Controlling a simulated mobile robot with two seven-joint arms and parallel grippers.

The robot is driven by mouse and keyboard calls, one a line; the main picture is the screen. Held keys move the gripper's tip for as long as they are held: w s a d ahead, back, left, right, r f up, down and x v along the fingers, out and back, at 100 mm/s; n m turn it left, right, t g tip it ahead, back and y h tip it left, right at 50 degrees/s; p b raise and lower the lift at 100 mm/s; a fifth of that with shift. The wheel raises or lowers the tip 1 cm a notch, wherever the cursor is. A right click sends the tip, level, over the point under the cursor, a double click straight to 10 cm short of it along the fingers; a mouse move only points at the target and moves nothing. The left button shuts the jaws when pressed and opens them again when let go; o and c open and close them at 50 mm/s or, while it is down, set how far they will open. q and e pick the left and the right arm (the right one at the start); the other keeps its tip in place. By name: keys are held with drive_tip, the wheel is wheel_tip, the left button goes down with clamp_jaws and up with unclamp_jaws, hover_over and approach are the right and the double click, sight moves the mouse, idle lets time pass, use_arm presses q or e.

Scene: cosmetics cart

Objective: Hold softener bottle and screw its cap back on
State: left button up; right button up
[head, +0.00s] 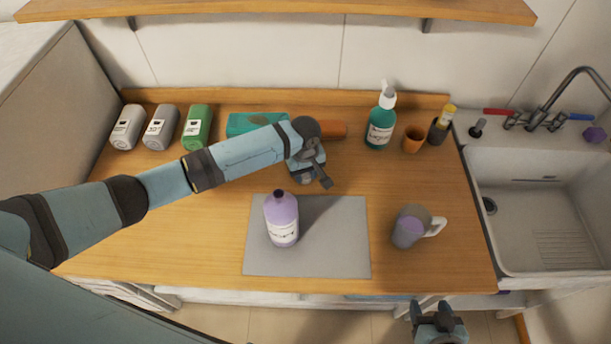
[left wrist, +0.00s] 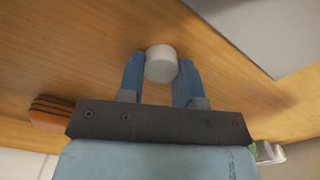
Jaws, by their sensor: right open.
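The purple softener bottle (head: 282,222) stands upright on the grey mat (head: 340,255) in the head view, its dark neck bare. My left gripper (head: 322,178) is behind and to the right of the bottle, above the counter. In the left wrist view, my left gripper (left wrist: 160,75) has its blue fingers closed on both sides of a whitish round cap (left wrist: 161,64). The cap is hidden in the head view. My right gripper (head: 432,308) is open and empty at the counter's front edge, to the lower right, away from the bottle.
A mug (head: 407,232) stands right of the mat. A green pump bottle (head: 381,125), an orange cup (head: 413,139) and several containers line the back. A sink (head: 540,215) is at the right. Counter between mat and mug is clear.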

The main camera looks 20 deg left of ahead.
idle(0.3)
use_arm(q)
wheel_tip(320, 180, up, 20)
drive_tip(key=b, duration=0.1)
drive_tip(key=shift+b, duration=0.3)
idle(0.5)
